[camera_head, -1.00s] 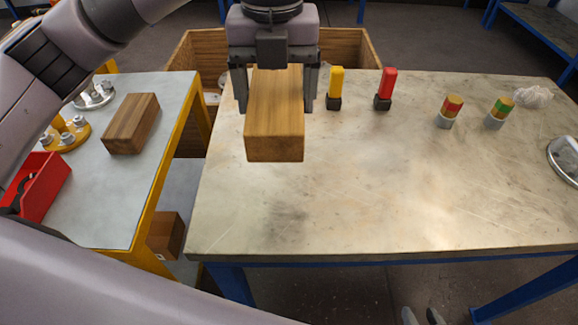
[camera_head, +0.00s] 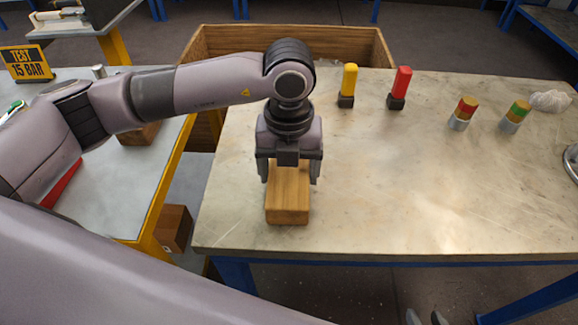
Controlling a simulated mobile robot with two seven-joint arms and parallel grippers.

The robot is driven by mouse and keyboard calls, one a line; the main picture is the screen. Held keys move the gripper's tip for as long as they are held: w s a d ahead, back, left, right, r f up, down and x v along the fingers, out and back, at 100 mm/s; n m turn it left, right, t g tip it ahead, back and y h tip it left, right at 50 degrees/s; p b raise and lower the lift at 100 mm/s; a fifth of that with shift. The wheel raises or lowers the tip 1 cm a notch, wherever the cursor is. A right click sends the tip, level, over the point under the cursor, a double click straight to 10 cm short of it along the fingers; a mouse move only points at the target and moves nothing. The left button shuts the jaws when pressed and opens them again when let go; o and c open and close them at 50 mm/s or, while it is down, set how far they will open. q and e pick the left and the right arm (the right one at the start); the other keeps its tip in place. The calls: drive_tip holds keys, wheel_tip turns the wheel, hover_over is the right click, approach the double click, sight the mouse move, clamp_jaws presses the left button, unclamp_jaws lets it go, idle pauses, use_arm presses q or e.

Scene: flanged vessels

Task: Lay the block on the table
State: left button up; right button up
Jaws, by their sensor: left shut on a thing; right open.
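A wooden block (camera_head: 288,200) is in my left gripper (camera_head: 289,178), over the front left part of the stone-topped table (camera_head: 420,190). The gripper points down with one finger on each side of the block and is shut on it. The block's near end sticks out toward me, and its far part is hidden under the gripper. The block is level and low over the tabletop; I cannot tell whether it touches. My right gripper is not in view.
A yellow-handled item (camera_head: 348,85), a red-handled item (camera_head: 400,87) and two banded cylinders (camera_head: 463,113) stand along the table's back. A wooden crate (camera_head: 215,42) is behind. A grey side table (camera_head: 95,200) stands left, with another wooden block (camera_head: 139,134). The table's middle is clear.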

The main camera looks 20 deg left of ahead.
use_arm(q)
drive_tip(key=o, duration=0.8)
drive_tip(key=shift+f, duration=0.15)
drive_tip(key=o, duration=0.4)
drive_tip(key=shift+r, duration=0.35)
wheel_tip(320, 180, up, 12)
drive_tip(key=shift+f, duration=0.1)
